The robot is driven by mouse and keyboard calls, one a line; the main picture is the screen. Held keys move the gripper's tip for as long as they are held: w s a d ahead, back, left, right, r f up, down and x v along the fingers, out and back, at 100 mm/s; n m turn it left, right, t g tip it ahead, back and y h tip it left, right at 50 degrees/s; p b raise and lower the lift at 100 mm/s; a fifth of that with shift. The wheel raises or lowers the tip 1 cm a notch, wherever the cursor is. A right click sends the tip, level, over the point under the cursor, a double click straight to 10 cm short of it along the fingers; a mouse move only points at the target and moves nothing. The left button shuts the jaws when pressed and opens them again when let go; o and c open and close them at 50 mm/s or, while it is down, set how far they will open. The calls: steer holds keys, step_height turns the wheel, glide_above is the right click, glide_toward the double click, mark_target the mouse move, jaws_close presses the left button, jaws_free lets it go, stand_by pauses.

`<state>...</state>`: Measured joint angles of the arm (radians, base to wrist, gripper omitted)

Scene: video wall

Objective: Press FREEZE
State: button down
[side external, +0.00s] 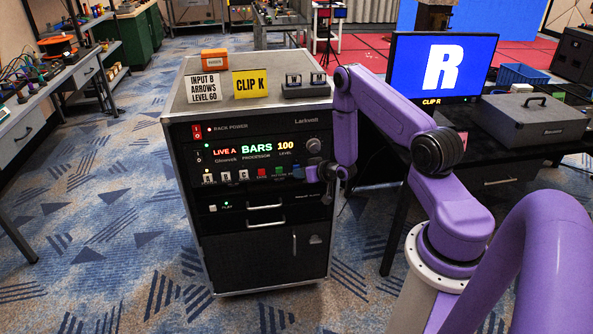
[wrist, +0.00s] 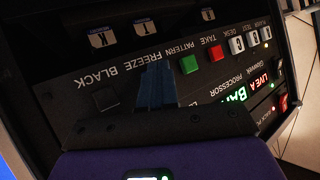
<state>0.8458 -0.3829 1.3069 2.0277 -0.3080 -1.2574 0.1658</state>
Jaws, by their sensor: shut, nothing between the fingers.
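The FREEZE label (wrist: 139,60) shows upside down on the rack's black panel in the wrist view, between the PATTERN and BLACK labels. My gripper (wrist: 156,82) is shut, with its narrow blue fingers together just below that label in the picture. The fingers cover the spot where the FREEZE button would be, so I cannot tell whether they touch it. In the side view my gripper (side external: 312,174) is at the right end of the button row, close to the panel face.
Beside my fingers are a dark button (wrist: 106,98) near BLACK and a green button (wrist: 188,65) near PATTERN. A red button (wrist: 216,53) sits beyond. The rack display (side external: 256,148) reads LIVE A, BARS, 100. A monitor (side external: 443,65) shows a white R and CLIP R.

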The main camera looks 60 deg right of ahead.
stand_by(0.3)
steer(key=shift+s+a, duration=0.4)
steer(key=s+a, duration=0.4)
steer(key=shift+a, duration=0.15)
stand_by(0.6)
steer(key=shift+s, duration=0.1)
